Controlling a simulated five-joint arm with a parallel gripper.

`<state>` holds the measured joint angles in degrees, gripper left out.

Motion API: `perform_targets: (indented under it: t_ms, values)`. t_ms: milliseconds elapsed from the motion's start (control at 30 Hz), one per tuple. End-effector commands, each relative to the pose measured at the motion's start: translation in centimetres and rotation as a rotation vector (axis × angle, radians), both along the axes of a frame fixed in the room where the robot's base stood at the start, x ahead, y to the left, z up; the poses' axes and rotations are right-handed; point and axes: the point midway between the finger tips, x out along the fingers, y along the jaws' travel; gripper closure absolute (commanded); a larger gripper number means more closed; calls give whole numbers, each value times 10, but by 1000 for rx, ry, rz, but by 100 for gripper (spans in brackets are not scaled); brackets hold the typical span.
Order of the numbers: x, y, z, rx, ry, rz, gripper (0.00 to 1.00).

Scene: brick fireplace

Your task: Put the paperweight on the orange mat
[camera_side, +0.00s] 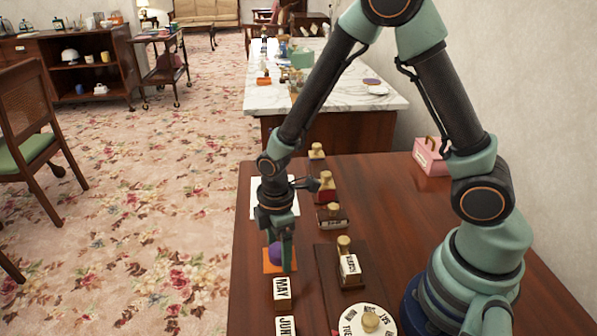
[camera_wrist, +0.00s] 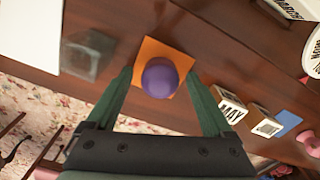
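The paperweight, a purple rounded piece (camera_wrist: 160,78), sits on the orange mat (camera_wrist: 152,50) in the wrist view, with mat showing around it. In the side view the paperweight (camera_side: 275,251) is partly hidden behind a finger, and the mat (camera_side: 268,267) shows below it. My gripper (camera_wrist: 160,72) is open, with one finger on each side of the paperweight and a small gap visible on both sides. In the side view my gripper (camera_side: 284,258) points down at the mat, low over the table.
Lettered blocks, one reading MAY (camera_side: 281,288), stand in front of the mat. Stamps with knobs, such as one on a dark tray (camera_side: 348,268), stand to the right. A clear block (camera_wrist: 88,55) and a white sheet (camera_wrist: 30,38) lie left in the wrist view. The table's edge is close.

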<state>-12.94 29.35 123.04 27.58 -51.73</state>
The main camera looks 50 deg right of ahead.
Motion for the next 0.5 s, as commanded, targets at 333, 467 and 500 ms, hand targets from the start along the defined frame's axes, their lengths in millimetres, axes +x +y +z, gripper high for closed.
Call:
perform_targets:
  t_ms: [333,467,500]
  values:
    - [1,0,16,1,-4,0,14]
    - [1,0,37,1,-6,0,14]
    - [1,0,44,1,-6,0,14]
